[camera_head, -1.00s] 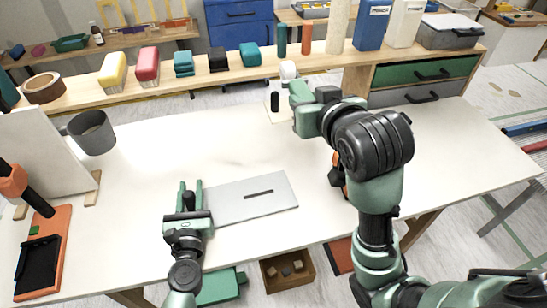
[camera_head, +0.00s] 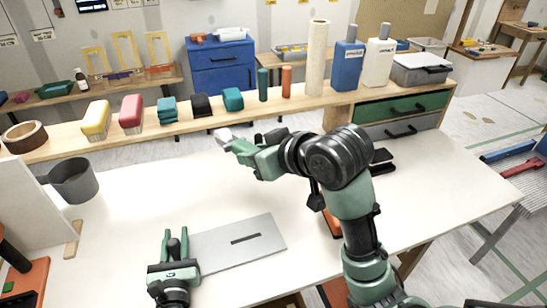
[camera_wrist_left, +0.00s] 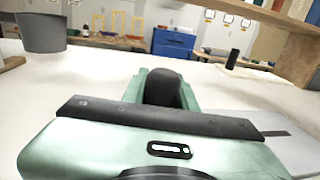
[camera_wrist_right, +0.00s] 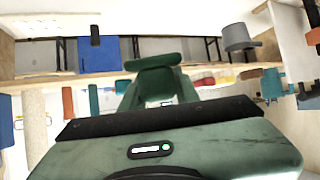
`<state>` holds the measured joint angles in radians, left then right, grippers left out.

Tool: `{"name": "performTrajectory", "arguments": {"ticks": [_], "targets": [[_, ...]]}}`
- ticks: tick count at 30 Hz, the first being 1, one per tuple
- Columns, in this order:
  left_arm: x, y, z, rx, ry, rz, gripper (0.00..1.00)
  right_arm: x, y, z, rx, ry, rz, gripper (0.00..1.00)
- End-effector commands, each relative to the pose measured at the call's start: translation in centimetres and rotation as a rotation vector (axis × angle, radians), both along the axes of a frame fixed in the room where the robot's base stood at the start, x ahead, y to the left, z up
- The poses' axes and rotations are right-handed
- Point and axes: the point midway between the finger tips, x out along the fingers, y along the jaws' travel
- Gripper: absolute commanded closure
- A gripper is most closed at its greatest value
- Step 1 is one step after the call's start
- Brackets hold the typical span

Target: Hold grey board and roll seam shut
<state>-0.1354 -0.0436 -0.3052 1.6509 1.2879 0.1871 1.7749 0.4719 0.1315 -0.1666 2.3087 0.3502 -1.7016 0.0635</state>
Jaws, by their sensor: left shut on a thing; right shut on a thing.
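The flat grey board (camera_head: 238,245) with a dark slot lies on the white table beside my left gripper (camera_head: 175,243). My left gripper is shut on a dark rounded piece, which shows between its fingers in the left wrist view (camera_wrist_left: 163,88). I cannot tell whether this piece is part of the board. No seam can be made out.
A grey pot (camera_head: 74,182) and a leaning pale board (camera_head: 30,205) stand at the left. A wooden shelf (camera_head: 70,147) behind the table holds brushes, sponges, bottles and a tall cream roll (camera_head: 317,60). A dark upright post (camera_wrist_left: 233,57) stands on a pale sheet.

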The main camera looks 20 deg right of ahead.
Motion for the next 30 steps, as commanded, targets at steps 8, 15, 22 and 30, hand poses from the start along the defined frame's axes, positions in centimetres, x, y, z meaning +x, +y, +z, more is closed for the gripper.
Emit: {"name": "performTrajectory", "arguments": {"ticks": [8,15,22,30], "targets": [[-0.2,0.0,-0.6,0.002,0.01,-0.002,1.0,0.8,3.1,-4.7,-0.146,0.192,0.481,1.0],[-0.2,0.0,-0.6,0.002,0.011,-0.002,1.0,-0.4,1.1,-7.6,-0.372,0.331,0.878,1.0],[-0.2,0.0,-0.6,0.002,0.011,-0.002,1.0,-1.4,-0.8,-7.6,-0.483,0.378,1.005,1.0],[-0.2,0.0,-0.7,0.002,0.012,-0.002,1.0,-1.6,-1.0,-7.6,-0.493,0.383,1.018,1.0]]}}
